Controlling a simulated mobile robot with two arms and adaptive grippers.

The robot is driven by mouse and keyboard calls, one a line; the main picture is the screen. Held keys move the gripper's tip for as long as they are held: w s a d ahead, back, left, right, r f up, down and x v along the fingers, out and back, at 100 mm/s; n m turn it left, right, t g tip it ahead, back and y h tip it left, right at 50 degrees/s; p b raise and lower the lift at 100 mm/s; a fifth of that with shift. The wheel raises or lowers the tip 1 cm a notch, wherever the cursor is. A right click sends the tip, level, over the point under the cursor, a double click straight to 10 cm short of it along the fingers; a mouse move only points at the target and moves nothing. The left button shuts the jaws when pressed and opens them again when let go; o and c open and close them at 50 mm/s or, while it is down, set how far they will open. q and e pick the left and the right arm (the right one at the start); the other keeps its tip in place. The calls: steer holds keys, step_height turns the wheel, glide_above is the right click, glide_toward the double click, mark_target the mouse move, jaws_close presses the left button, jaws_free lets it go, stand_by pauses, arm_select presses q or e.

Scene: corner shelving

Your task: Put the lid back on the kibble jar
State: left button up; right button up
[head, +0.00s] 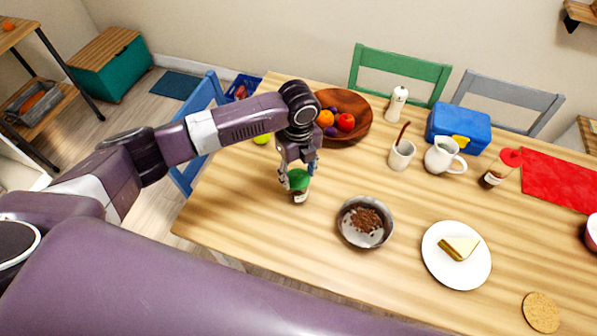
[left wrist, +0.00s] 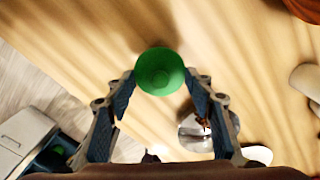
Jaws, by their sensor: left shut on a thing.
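The green lid (head: 298,180) is between the fingers of my left gripper (head: 298,168), which is shut on it. A small jar (head: 300,197) with a dark and pale side shows directly under the lid, upright on the table. I cannot tell whether the lid touches its rim or sits fully down. My right gripper is not in view.
A metal bowl of brown kibble (head: 366,222) stands right of the jar. A wooden fruit bowl (head: 358,103) is behind, and a plate with a sandwich (head: 440,272) lies further right.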

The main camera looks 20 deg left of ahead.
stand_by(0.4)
arm_select(q)
steer(key=shift+p, duration=0.3)
stand_by(0.5)
steer(key=o, duration=1.4)
steer(key=shift+o, duration=0.2)
steer(key=shift+r+p, duration=3.5)
steer(key=shift+p, duration=0.2)
